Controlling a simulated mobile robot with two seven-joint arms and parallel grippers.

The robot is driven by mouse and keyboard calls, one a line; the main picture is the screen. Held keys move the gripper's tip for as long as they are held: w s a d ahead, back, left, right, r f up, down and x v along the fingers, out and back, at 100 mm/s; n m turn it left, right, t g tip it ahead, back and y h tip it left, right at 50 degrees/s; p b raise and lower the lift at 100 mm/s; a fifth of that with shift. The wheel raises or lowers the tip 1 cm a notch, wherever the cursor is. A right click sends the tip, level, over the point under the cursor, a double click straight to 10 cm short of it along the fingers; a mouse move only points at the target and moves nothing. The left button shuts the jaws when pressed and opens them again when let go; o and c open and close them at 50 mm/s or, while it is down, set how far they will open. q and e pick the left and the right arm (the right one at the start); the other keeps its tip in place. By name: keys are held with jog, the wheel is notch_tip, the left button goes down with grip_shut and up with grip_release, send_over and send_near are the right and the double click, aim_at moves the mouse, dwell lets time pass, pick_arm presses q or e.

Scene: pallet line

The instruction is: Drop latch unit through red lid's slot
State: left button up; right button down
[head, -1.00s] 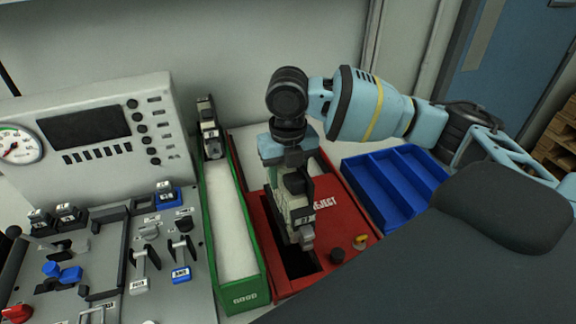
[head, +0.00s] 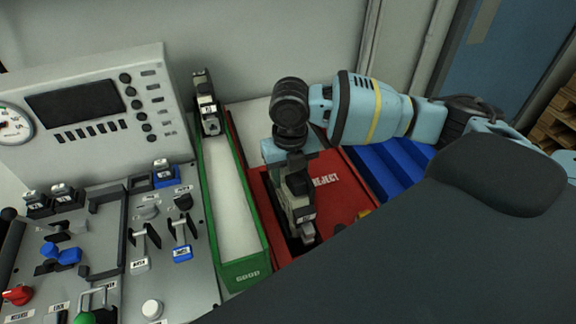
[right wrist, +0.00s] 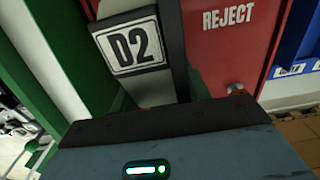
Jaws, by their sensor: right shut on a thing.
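My right gripper (head: 293,178) is shut on the latch unit (head: 300,208), a grey and black piece held upright. In the right wrist view the latch unit (right wrist: 135,48) carries a white "D2" label. The red lid (head: 345,205), marked REJECT, lies under and around it; it also shows in the right wrist view (right wrist: 230,45). The unit's lower end is over the lid's dark slot (head: 292,243) and covers most of it. I cannot tell how far it is inside. My left gripper is not in view.
A green-rimmed GOOD tray (head: 246,272) runs just left of the red lid, with another latch unit (head: 208,112) at its far end. A blue divided bin (head: 385,170) stands right. A control panel (head: 170,275) and grey console (head: 90,105) fill the left.

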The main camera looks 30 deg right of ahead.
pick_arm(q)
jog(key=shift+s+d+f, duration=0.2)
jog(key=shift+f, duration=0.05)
pick_arm(e)
jog(key=shift+f, duration=1)
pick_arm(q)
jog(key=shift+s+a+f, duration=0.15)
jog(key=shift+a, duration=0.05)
pick_arm(e)
jog(key=c, duration=0.6)
grip_release()
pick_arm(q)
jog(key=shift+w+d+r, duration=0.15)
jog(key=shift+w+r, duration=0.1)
pick_arm(e)
jog(key=shift+r, duration=3.9)
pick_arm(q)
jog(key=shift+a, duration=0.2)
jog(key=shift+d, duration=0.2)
